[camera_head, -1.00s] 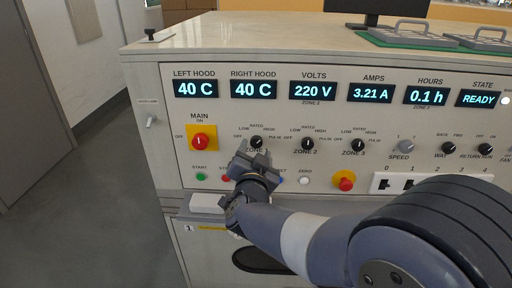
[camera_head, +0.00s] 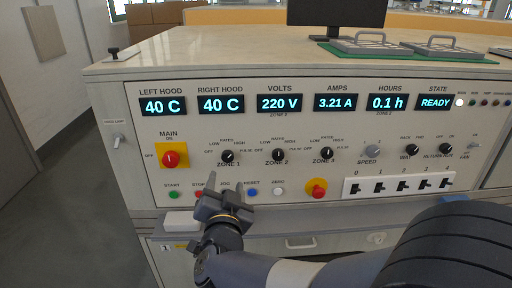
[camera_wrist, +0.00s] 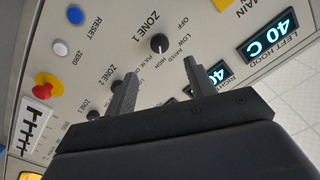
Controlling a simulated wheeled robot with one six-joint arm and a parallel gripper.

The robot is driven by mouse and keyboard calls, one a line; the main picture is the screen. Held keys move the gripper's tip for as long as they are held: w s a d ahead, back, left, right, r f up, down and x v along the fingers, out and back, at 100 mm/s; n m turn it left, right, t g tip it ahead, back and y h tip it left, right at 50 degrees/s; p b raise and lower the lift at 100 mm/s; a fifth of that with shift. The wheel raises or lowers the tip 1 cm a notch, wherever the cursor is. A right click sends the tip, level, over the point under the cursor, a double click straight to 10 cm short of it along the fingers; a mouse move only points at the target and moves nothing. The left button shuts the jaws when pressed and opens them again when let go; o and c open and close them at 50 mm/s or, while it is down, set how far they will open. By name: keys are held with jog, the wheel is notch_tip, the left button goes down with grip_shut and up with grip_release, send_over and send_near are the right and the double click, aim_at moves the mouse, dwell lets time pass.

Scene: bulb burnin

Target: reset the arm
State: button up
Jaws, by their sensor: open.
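My gripper (camera_head: 226,191) is in front of the lower left part of the control panel (camera_head: 345,180), below the ZONE 1 knob (camera_head: 227,156). In the wrist view the two fingers of my gripper (camera_wrist: 166,82) stand apart with nothing between them. The ZONE 1 knob also shows in the wrist view (camera_wrist: 159,43), beyond the fingertips, and nothing touches it there.
The red MAIN switch (camera_head: 169,159), red stop button (camera_head: 317,188) and a row of black switches (camera_head: 401,186) are on the panel. A ledge (camera_head: 290,222) runs below. Trays (camera_head: 371,46) and a monitor (camera_head: 336,12) stand on top. Open floor (camera_head: 75,230) lies left.

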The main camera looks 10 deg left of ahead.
aim_at(228, 158)
jog(key=x, duration=1)
jog(key=shift+w+d+b, duration=0.1)
jog(key=shift+b, duration=0.25)
